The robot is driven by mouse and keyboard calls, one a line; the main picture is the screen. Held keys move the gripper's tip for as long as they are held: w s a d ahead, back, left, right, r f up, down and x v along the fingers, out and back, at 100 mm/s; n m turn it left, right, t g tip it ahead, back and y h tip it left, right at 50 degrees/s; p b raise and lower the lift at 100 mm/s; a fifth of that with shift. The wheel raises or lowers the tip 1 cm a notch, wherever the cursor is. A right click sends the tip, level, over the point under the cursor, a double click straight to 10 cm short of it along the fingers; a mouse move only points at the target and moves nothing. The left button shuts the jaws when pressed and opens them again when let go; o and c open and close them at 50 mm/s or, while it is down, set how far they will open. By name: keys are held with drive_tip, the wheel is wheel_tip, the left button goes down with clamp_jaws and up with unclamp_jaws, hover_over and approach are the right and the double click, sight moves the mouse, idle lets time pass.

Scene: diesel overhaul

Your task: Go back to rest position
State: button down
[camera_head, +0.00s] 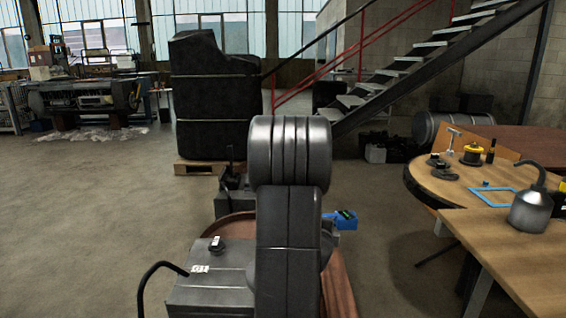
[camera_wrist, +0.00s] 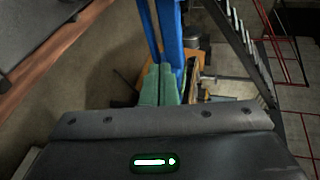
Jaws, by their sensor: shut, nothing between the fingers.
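My gripper shows in the wrist view (camera_wrist: 161,62) as blue and green parts close together, with no object visible between them. A dark housing with a lit green mark fills the bottom of that view. In the head view my dark arm stands upright in the middle and hides what is behind it. A small blue part of the arm's end (camera_head: 345,219) sticks out to its right. The fingertips cannot be made out in the head view.
A round wooden table (camera_head: 425,187) with a yellow-topped part (camera_head: 472,154) and a blue frame (camera_head: 493,202) stands at right. A nearer wooden table (camera_head: 510,255) bears a grey oil can (camera_head: 531,211). Metal stairs (camera_head: 390,90) rise behind. Floor at left (camera_head: 90,220) is clear.

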drive_tip(key=shift+s+a+r+p, duration=0.15)
drive_tip(key=shift+s+r+p, duration=0.1)
drive_tip(key=shift+p, duration=0.55)
drive_tip(key=s+a+r+h+p, duration=0.1)
drive_tip(key=s+a, duration=0.3)
drive_tip(key=s, duration=0.7)
drive_tip(key=shift+s+a+r+m+g, duration=0.15)
drive_tip(key=shift+s+r+m+g, duration=0.15)
drive_tip(key=shift+r, duration=0.2)
